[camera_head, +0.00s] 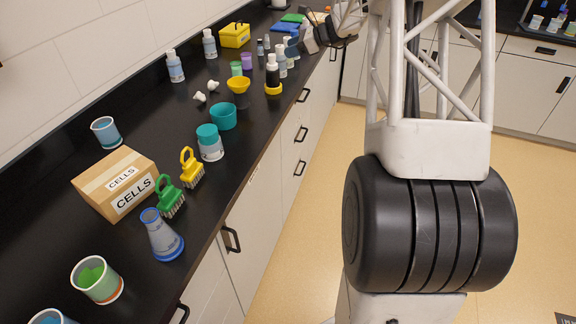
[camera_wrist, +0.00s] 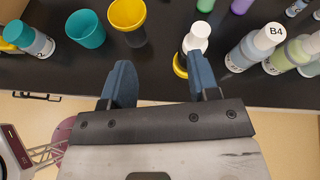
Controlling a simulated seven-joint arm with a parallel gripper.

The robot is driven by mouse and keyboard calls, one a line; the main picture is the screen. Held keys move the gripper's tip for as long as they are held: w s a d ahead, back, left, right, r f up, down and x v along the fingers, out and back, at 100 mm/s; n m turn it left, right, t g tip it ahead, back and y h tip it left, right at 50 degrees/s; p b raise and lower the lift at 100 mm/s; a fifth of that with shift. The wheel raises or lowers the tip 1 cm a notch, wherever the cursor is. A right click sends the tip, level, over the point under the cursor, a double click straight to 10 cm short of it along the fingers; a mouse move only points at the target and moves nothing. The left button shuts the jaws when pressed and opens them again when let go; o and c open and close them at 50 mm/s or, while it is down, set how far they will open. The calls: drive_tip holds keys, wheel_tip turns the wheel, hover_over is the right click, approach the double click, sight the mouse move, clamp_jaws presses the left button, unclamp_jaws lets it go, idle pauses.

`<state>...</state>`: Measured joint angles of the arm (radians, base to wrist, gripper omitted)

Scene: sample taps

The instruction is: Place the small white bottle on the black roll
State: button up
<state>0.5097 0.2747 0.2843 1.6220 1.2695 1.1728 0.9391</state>
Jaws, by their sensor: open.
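The small white bottle (camera_head: 272,59) stands upright on top of the black roll (camera_head: 272,76), which rests on a yellow ring on the counter. In the wrist view the white bottle (camera_wrist: 197,36) shows from above, with the black roll (camera_wrist: 181,59) mostly hidden beneath it. My gripper (camera_wrist: 158,58) is open and empty, its two blue fingers spread apart. The right finger is close to the bottle's near side; whether they touch is unclear.
A black cup with a yellow funnel (camera_wrist: 127,14) and a teal cup (camera_wrist: 86,28) stand left of the bottle. Several labelled bottles (camera_wrist: 250,46) crowd its right. The floor (camera_head: 312,240) in front of the counter is clear.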

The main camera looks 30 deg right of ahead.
drive_tip(key=s+a+r+n+g+h, duration=0.1)
drive_tip(key=s+a+r+n+g, duration=0.1)
drive_tip(key=s+a+n, duration=0.4)
drive_tip(key=s+a+r+n+g+h, duration=0.1)
drive_tip(key=s+a+r, duration=0.2)
drive_tip(key=s+a, duration=0.65)
drive_tip(key=s+a+r+n+g+h, duration=0.1)
drive_tip(key=s+a+r+n+g, duration=0.1)
drive_tip(key=s+a+n, duration=0.4)
drive_tip(key=s+a+f+n+h, duration=0.1)
drive_tip(key=s+a+n+h, duration=0.1)
drive_tip(key=s, duration=0.9)
drive_tip(key=s+a+f+n+h, duration=0.2)
drive_tip(key=s+n, duration=0.3)
drive_tip(key=s, duration=0.6)
drive_tip(key=s+a+f+n+h, duration=0.1)
drive_tip(key=s+a+n+h, duration=0.1)
drive_tip(key=s, duration=0.9)
drive_tip(key=shift+s+a+f+n+h, duration=0.25)
drive_tip(key=shift+a+n+h, duration=0.15)
drive_tip(key=shift+a+n, duration=0.55)
